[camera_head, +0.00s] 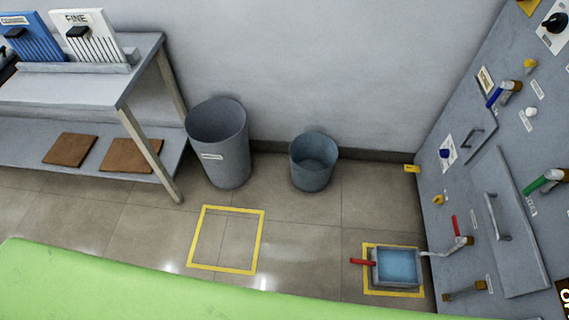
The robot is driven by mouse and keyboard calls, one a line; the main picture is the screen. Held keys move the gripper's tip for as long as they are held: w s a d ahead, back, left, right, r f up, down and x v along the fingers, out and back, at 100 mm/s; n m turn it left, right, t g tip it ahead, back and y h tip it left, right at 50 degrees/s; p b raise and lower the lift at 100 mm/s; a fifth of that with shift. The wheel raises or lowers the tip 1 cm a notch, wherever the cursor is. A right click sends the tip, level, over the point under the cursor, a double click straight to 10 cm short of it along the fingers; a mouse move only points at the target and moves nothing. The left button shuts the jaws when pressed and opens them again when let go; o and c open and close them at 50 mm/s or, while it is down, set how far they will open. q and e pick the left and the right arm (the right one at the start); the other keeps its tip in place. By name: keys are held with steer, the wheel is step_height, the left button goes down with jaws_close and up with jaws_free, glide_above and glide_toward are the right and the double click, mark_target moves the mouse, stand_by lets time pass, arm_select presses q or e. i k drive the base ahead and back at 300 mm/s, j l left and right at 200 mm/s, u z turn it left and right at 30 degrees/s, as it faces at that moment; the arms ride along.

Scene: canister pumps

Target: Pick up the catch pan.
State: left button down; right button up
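The catch pan (397,286) is a small grey rectangular pan at the lower right, with bluish liquid inside. A red handle (361,262) sticks out from its left side. It rests on the floor within a yellow taped square (368,293), close to the grey panel. A spout (438,253) from the panel reaches to the pan's right edge. Neither of my grippers shows in this view.
A grey panel (500,130) with valves and handles stands along the right. A tall grey bin (220,150) and a smaller bucket (313,163) stand by the wall. A metal bench (130,85) is at the left. An empty yellow floor square (228,240) lies in the middle. A green surface (120,290) fills the lower left.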

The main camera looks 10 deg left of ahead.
mark_target(394, 267)
steer(key=z, duration=1.35)
